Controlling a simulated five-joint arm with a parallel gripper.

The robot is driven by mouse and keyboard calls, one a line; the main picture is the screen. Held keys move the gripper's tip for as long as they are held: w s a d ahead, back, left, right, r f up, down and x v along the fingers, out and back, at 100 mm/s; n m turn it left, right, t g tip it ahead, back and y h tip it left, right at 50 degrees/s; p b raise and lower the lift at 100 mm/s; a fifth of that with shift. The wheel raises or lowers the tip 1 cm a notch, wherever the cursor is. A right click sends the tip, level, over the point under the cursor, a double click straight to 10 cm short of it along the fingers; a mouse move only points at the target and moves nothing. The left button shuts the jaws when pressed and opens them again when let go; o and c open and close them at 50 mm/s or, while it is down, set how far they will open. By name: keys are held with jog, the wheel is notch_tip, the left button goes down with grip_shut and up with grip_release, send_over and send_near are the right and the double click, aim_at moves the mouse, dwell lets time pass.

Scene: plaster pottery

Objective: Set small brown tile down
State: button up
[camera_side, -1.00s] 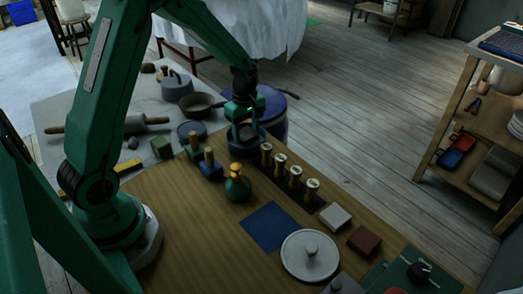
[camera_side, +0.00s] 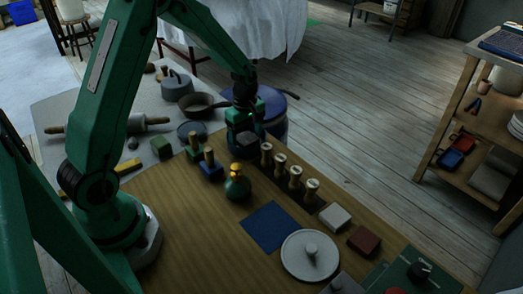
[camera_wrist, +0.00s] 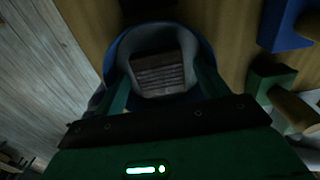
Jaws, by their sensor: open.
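In the wrist view, a small brown tile (camera_wrist: 160,74) with a ridged face shows inside a round grey-and-blue vessel (camera_wrist: 126,42). My gripper (camera_wrist: 161,84) has its two green fingers apart, one on each side of the tile. I cannot tell whether the fingers touch it. In the side view, my gripper (camera_side: 241,131) is low over the vessel at the far edge of the wooden board, and a greyish face (camera_side: 246,139) shows at the fingers. The vessel is mostly hidden there.
Several wooden pegs (camera_side: 280,165) stand in a row right of my gripper. A green flask (camera_side: 237,186), a pale tile (camera_side: 335,216) and a reddish-brown tile (camera_side: 364,240) sit nearer. A blue square (camera_side: 269,226) lies flat. The board's left middle is clear.

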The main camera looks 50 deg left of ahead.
aim_at(246, 139)
notch_tip(246, 139, up, 12)
jog(key=shift+r, duration=0.15)
dwell(0.7)
dwell(0.5)
jog(key=s+d+r+m+t, duration=0.2)
jog(key=s+d+r+m, duration=0.1)
jog(key=s+m, duration=0.3)
jog(key=s+d+r+m+t, duration=0.1)
jog(key=s+d+r+m, duration=0.2)
jog(key=s+m, duration=0.3)
jog(key=s+d+r+m+t, duration=0.2)
jog(key=s+r+m, duration=0.3)
jog(key=s, duration=0.3)
jog(key=shift+d+m+t, duration=0.3)
jog(key=shift+d+m, duration=0.2)
jog(key=shift+d, duration=0.25)
